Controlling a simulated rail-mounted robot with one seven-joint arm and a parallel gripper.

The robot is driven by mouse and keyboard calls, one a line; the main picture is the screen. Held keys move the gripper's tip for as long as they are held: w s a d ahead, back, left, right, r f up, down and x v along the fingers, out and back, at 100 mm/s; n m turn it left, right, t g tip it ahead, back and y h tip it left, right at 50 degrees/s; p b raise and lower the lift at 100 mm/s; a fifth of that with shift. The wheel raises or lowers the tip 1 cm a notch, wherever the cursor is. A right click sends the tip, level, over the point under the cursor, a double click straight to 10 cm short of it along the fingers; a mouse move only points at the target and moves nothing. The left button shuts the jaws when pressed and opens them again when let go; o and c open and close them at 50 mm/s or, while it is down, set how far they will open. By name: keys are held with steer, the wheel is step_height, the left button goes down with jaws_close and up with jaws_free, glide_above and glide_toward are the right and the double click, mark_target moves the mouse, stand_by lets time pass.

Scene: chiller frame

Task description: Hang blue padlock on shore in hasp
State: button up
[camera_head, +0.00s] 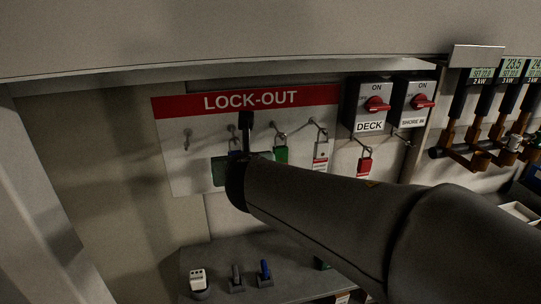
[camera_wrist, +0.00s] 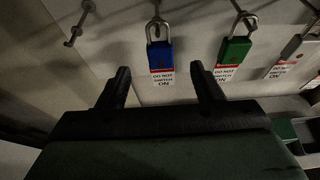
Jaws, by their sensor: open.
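The blue padlock (camera_wrist: 159,54) hangs by its shackle from a hook on the lock-out board (camera_head: 180,150), with a "DO NOT SWITCH ON" tag below it. In the head view my arm hides most of it. My gripper (camera_wrist: 160,70) is open and empty. In the wrist view its fingers lie either side of the blue padlock's tag, with the padlock body just beyond the tips; I see no contact. The SHORE IN switch (camera_head: 412,105) is at the right of the board, with a small metal hasp (camera_head: 403,138) below it that looks empty.
A green padlock (camera_wrist: 235,48) hangs right of the blue one, then a tagged grey one (camera_head: 321,150). A red padlock (camera_head: 365,162) hangs under the DECK switch (camera_head: 368,105). An empty hook (camera_wrist: 75,35) is at the left. Pipes (camera_head: 480,150) stand at far right.

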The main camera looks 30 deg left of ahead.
steer(key=x, duration=0.8)
steer(key=shift+w+a+f, duration=0.15)
steer(key=shift+w, duration=0.05)
steer(key=c, duration=1.2)
